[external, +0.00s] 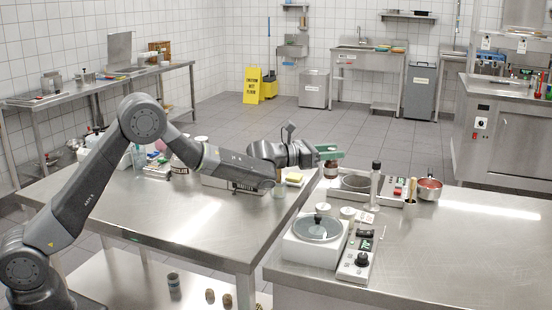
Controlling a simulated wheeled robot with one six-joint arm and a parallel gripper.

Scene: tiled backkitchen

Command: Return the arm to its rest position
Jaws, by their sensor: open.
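My arm (90,180) rises from the lower left, bends at a high elbow and reaches to the right across the steel table. My gripper (336,155), with green fingers, points right, level with the far edge of the right-hand counter. It is open. A small dark jar (330,171) shows just below the fingers in the picture. I cannot tell whether they touch it, and I see nothing held between them.
The right counter (450,245) carries a white hotplate (316,237), a pepper mill (375,183), a red-filled pot (429,188) and a second hotplate (356,183). Bottles and a sponge (294,177) stand along the left table's (150,215) back. Its front is clear.

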